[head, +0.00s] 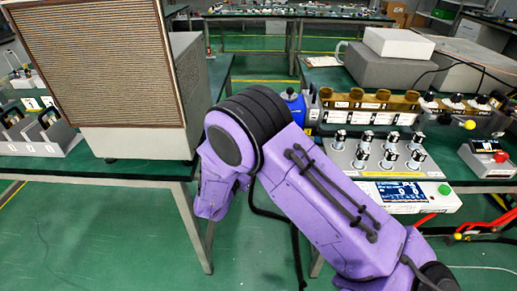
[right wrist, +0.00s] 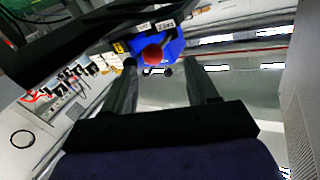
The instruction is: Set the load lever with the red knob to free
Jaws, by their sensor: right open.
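In the right wrist view, the red knob (right wrist: 152,54) sits in front of a blue housing (right wrist: 176,48). A white label (right wrist: 165,24) above it appears to read FREE, upside down. My right gripper (right wrist: 161,66) is open, with its two fingers apart. The knob shows between the fingertips, nearer the left one; I cannot tell whether they touch. In the head view, part of a blue device (head: 293,103) shows just past my purple right arm, which hides the red knob and the right gripper. The lever's setting is unclear. My left gripper is not in view.
A large box with a brown grille (head: 95,65) stands on the left table. On the right bench are a panel of silver switches (head: 385,152), a display unit (head: 400,193), a yellow-knobbed lever (head: 469,125) and a red button box (head: 488,158). A floor gap separates the tables.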

